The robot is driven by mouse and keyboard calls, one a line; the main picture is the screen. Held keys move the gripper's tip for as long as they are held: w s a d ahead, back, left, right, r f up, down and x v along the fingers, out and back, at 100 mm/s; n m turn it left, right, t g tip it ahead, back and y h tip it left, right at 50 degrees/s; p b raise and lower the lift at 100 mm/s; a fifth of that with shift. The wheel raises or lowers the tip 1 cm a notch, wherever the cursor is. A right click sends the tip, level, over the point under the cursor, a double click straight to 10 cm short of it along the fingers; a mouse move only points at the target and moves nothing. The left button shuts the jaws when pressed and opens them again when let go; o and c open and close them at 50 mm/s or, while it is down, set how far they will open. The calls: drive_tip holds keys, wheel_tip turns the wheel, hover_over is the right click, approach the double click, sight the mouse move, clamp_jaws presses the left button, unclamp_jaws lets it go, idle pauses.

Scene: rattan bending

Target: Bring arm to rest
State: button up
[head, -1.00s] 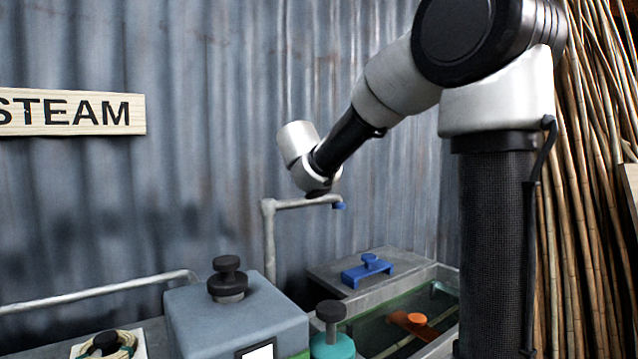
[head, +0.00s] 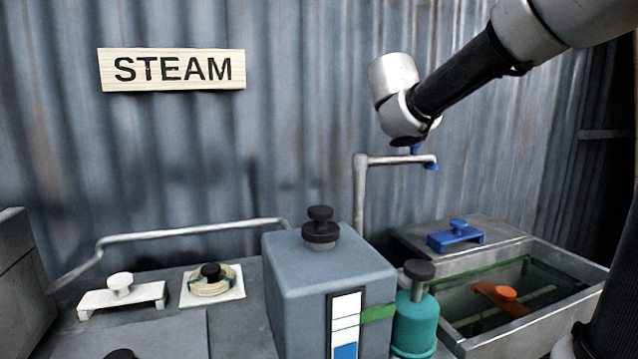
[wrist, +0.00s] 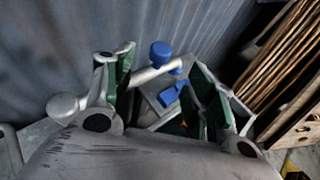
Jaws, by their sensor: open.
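My arm reaches in from the upper right of the head view. Its wrist (head: 395,95) hangs in the air in front of the corrugated wall, just above a grey pipe tap (head: 400,160) with a blue end. The gripper fingers are mostly hidden behind the wrist there. In the wrist view, my gripper (wrist: 165,88) is open and empty, with its two green-padded fingers spread wide. The tap's pipe (wrist: 150,75) and blue handle (wrist: 160,52) show between and beyond the fingers. I cannot tell whether a finger touches the pipe.
Below stand a blue-grey box (head: 325,275) with a black knob, a teal canister (head: 413,320) and a water trough (head: 570,265) holding an orange-knobbed piece (head: 505,293). A white stand (head: 122,295) and cane coil (head: 212,285) are left. Crated canes (wrist: 300,70) stand right.

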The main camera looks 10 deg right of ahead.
drive_tip(key=s+d+f+m+g+y, duration=0.1)
drive_tip(key=s+d+f+m+g, duration=0.2)
drive_tip(key=s+f+m, duration=0.5)
drive_tip(key=s+d+f+m+g+y, duration=0.1)
drive_tip(key=s+d+f+m+g, duration=0.3)
drive_tip(key=s+m, duration=0.5)
drive_tip(key=s+a+f+m+y, duration=0.2)
drive_tip(key=s+f+m, duration=0.1)
drive_tip(key=s+m, duration=0.3)
drive_tip(key=s+a+f+m+y, duration=0.2)
drive_tip(key=s+m, duration=0.4)
drive_tip(key=s, duration=0.4)
drive_tip(key=shift+f+y, duration=0.6)
drive_tip(key=shift+f, duration=0.05)
